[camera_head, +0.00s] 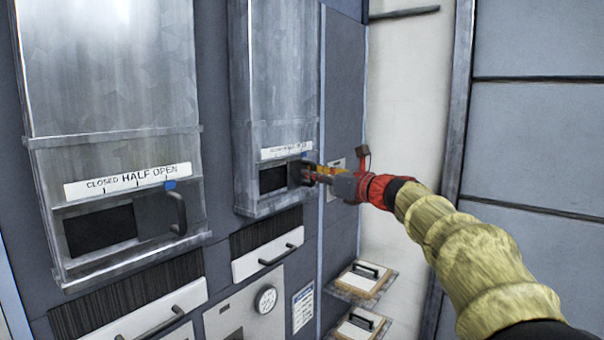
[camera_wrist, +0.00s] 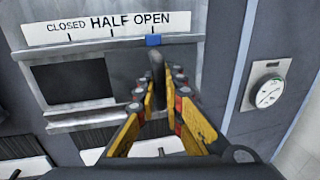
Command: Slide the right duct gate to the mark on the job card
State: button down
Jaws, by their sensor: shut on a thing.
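The right duct gate (camera_wrist: 128,68) is a grey sliding plate with an upright dark handle (camera_wrist: 157,72), below a white scale (camera_wrist: 105,27) reading CLOSED, HALF, OPEN. Its blue pointer (camera_wrist: 153,40) is at the OPEN end of the scale. A dark opening (camera_wrist: 75,82) shows left of the plate. My gripper (camera_wrist: 164,88) has yellow fingers on either side of the handle and is shut on it.
The left duct gate (camera_head: 158,214) has its own handle, and its blue pointer is near OPEN. A gauge (camera_head: 265,299) and drawers with bar handles (camera_head: 268,255) sit below.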

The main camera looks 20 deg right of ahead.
jog(key=shift+w+d+r, duration=0.1)
jog(key=shift+d+r, duration=0.05)
jog(key=shift+d, duration=0.05)
jog(key=c, duration=2.3)
grip_release()
jog(key=shift+o, duration=0.4)
jog(key=shift+d, duration=0.15)
jog(key=v, duration=1.1)
jog(key=shift+s, duration=0.4)
jog(key=shift+d, duration=0.1)
